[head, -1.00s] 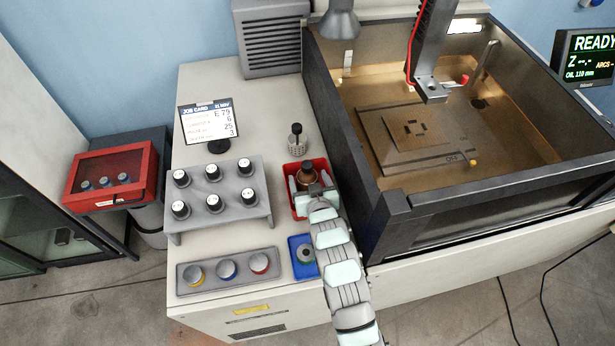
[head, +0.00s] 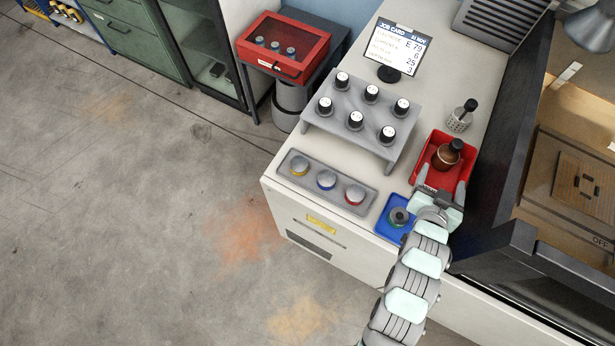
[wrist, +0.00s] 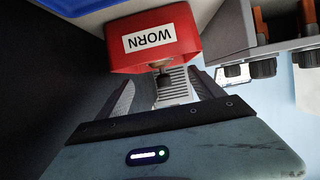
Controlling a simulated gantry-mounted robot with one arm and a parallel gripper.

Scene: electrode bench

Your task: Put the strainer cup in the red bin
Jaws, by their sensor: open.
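The strainer cup (head: 459,121) appears to be the small grey perforated cup on the bench just behind the red bin; a black-topped piece shows at its top. The red bin (head: 425,152) holds a copper-brown piece (head: 444,157) with a black knob. In the wrist view the bin's front wall (wrist: 210,35) shows upside down with a WORN label. My gripper (head: 439,182) is open and empty at the bin's near edge, fingers pointing toward the bin. In the wrist view a dark knob (wrist: 163,82) shows between the fingers, past the bin's rim.
A blue tray (head: 391,230) with a round piece lies in front, beside my arm. The machine tank's dark wall (head: 505,155) rises at right.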

